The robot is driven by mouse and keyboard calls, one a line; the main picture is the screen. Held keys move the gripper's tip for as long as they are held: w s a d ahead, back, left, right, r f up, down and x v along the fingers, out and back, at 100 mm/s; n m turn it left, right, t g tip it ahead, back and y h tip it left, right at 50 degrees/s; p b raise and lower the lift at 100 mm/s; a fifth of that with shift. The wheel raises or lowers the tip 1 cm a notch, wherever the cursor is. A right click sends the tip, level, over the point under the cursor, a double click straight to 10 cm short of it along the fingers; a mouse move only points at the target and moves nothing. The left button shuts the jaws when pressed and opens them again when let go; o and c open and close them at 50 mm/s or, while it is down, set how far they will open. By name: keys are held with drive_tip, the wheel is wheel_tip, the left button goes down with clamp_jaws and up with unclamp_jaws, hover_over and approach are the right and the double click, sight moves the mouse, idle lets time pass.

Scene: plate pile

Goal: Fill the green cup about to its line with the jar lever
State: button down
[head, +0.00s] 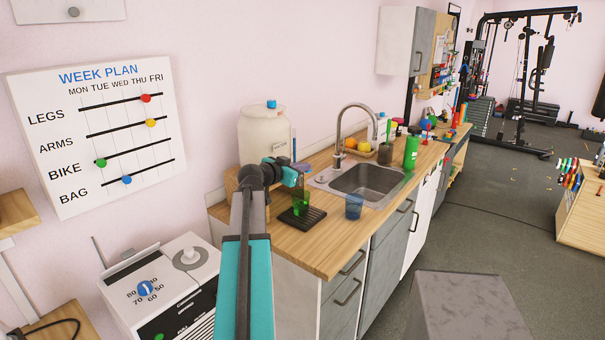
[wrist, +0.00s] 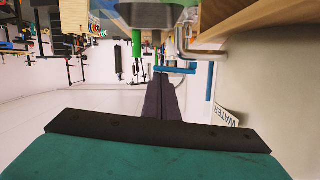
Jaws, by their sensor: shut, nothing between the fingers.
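The green cup (head: 302,207) stands on a black drip tray (head: 291,222) at the counter's near end. My gripper (head: 301,167) is just above the cup, in front of the jar. The cream jar (head: 262,137) has a blue knob on its lid and stands on a wooden block. In the wrist view the jar (wrist: 270,90) is at right, with a WATER label and a metal spout (wrist: 203,54). A blue lever (wrist: 209,82) rises by the spout. My shut, empty fingers (wrist: 161,78) point at its blue crossbar; I cannot tell if they touch. The cup's water level is unclear.
A blue cup (head: 354,207) stands right of the tray, before the sink (head: 367,181) with its curved faucet (head: 345,125). A green bottle (head: 411,153) stands beyond the sink. The counter front around the blue cup is mostly clear.

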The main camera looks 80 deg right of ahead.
drive_tip(key=shift+s+a+f+m+t+b, duration=0.15)
drive_tip(key=shift+f+m+b, duration=0.3)
drive_tip(key=shift+b, duration=1.55)
drive_tip(key=shift+s+f+m+t+b, duration=0.1)
drive_tip(key=shift+f+m+t+b, duration=0.35)
drive_tip(key=shift+b, duration=1.5)
drive_tip(key=shift+r, duration=0.3)
drive_tip(key=w+a+r, duration=0.3)
drive_tip(key=a+r, duration=0.3)
drive_tip(key=a, duration=0.3)
drive_tip(key=shift+a+b, duration=0.25)
drive_tip(key=shift+b, duration=0.2)
drive_tip(key=shift+r, duration=0.15)
